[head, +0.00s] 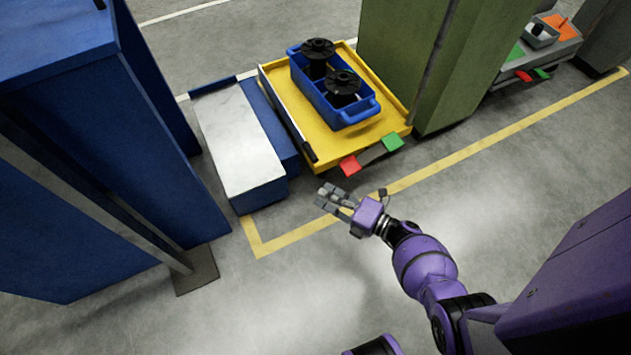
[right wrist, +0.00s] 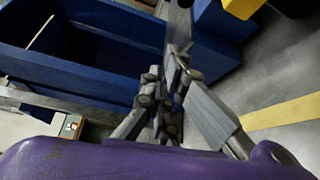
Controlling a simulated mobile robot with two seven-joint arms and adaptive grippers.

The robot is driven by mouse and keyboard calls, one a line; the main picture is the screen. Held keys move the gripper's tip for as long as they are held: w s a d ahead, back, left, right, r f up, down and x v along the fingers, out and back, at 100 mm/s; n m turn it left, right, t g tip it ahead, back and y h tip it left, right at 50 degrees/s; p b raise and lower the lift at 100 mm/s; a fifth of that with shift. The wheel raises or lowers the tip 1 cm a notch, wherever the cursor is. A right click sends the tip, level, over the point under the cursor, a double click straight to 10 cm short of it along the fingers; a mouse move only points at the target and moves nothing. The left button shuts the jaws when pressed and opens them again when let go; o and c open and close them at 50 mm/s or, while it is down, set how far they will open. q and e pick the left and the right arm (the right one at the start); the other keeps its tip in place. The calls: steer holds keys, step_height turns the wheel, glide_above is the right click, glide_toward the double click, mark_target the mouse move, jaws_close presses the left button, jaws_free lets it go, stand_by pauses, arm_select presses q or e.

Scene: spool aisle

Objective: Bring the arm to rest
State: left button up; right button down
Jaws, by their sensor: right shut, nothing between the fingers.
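My right gripper (head: 334,197) is shut and empty. It hangs over the grey floor in front of the yellow platform, on the end of my purple right arm. Its grey fingers (right wrist: 178,75) also show in the right wrist view, with blue surfaces behind them. My left gripper is not in view.
A yellow platform (head: 392,117) bears a blue crate (head: 335,112) with two black spools. A white-topped blue block (head: 235,140) stands left of it. A tall blue cabinet (head: 60,110) is at the left, a green cabinet (head: 400,50) behind. Floor (head: 300,290) near my arm is clear.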

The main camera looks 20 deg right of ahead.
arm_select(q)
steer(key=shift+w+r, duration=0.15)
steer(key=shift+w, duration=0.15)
arm_select(e)
steer(key=shift+s+d+f, duration=0.1)
steer(key=shift+s+d, duration=0.2)
steer(key=shift+s, duration=0.25)
